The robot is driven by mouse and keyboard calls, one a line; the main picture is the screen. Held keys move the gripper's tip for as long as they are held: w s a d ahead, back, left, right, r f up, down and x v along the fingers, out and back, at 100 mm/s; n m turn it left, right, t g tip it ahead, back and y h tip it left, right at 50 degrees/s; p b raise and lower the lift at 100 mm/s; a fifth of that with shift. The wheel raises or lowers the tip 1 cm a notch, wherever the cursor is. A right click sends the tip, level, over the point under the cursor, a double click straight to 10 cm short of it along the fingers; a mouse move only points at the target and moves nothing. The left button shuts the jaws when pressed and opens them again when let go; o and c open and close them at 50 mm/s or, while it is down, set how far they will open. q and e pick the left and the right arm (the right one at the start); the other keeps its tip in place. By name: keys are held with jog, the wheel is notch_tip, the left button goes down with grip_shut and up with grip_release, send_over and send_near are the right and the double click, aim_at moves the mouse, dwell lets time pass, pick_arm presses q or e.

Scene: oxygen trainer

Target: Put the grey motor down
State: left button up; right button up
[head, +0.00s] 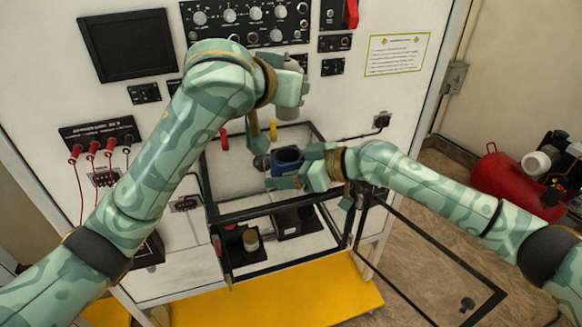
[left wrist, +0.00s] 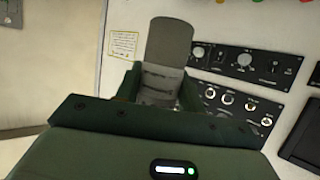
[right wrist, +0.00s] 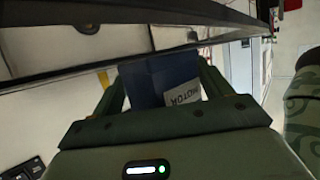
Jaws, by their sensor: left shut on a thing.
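The grey motor (head: 291,92) is a grey cylinder at the end of my left arm, in front of the upright panel. My left gripper (head: 280,80) is shut on it, and the motor also stands between the fingers in the left wrist view (left wrist: 168,45). My right gripper (head: 300,168) has its fingers on both sides of a blue motor (head: 288,156), at the top of the black-framed case. The right wrist view shows the blue body (right wrist: 150,82) with a white "MOTOR" label filling the gap between the fingers.
The black-framed case (head: 210,190) has a glass door (head: 430,265) swung open to the right. Dark holders (head: 295,222) sit low inside it. A yellow step (head: 280,297) lies below. Red leads hang at the left, and a red tank (head: 505,185) stands at the right.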

aim_at(288, 119)
jog(key=c, duration=1)
jog(key=shift+a, duration=0.1)
pick_arm(q)
jog(key=s+d+f+n+y, duration=0.1)
jog(key=d, duration=0.5)
pick_arm(e)
jog(key=shift+d, duration=0.25)
pick_arm(q)
jog(key=a+n+y, duration=0.1)
jog(key=y, duration=0.1)
jog(key=a+n+y, duration=0.2)
jog(key=w+a+n+t+y, duration=0.1)
jog(key=a+n+y, duration=0.1)
jog(key=shift+a+f, duration=0.25)
jog(key=shift+f, duration=0.05)
jog(key=shift+n, duration=0.3)
jog(key=f, duration=0.4)
jog(key=shift+a+f, duration=0.3)
jog(key=shift+a, duration=0.05)
pick_arm(e)
jog(key=shift+a, duration=0.2)
pick_arm(q)
jog(key=shift+d+f, duration=0.1)
jog(key=shift+f, duration=2.25)
